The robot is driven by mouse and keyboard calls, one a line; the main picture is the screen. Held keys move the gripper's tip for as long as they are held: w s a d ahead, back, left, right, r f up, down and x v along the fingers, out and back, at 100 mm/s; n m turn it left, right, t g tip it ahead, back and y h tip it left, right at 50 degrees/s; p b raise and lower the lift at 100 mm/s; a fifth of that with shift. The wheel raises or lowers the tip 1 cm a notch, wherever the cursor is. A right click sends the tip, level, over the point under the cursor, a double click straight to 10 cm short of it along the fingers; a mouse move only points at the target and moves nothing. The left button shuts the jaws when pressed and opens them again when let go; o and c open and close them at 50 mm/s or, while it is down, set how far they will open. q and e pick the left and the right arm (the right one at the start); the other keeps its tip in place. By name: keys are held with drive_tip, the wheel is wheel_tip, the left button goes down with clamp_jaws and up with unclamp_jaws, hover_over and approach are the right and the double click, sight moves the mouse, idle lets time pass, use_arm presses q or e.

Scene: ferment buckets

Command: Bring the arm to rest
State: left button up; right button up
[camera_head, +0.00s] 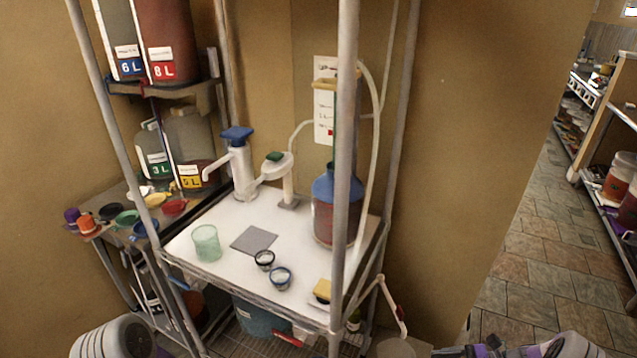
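A round white and grey part (113,338) of my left arm shows at the lower left edge; the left gripper itself is out of the frame. My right arm (570,346) shows at the bottom right. What looks like my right gripper (488,348), grey and purple, lies beside it, cut off by the frame edge. Its fingers are not clear, and I see nothing held in it. Both arm parts are low in front of the shelf, apart from the things on the white worktop (205,285).
On the worktop stand a green glass (207,243), a blue-topped pump (241,165), a blue-necked jug (336,207), two small cups (280,279) and a grey mat (254,240). Metal posts (347,130) frame the shelf. A tiled aisle (550,250) is open at right.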

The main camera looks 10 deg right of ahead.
drive_tip(key=s+a+f+n+g+h, duration=0.2)
drive_tip(key=a+f+n+g+h, duration=0.15)
drive_tip(key=a+f, duration=0.4)
drive_tip(key=s+a+f+n+g+h, duration=0.2)
drive_tip(key=s+a+f+n+h, duration=0.15)
drive_tip(key=a+f, duration=0.4)
drive_tip(key=s+a+n+t+h, duration=0.3)
drive_tip(key=a+n, duration=0.7)
drive_tip(key=shift+a+f+n, duration=0.25)
drive_tip(key=shift+f+n, duration=0.05)
drive_tip(key=shift+f, duration=0.1)
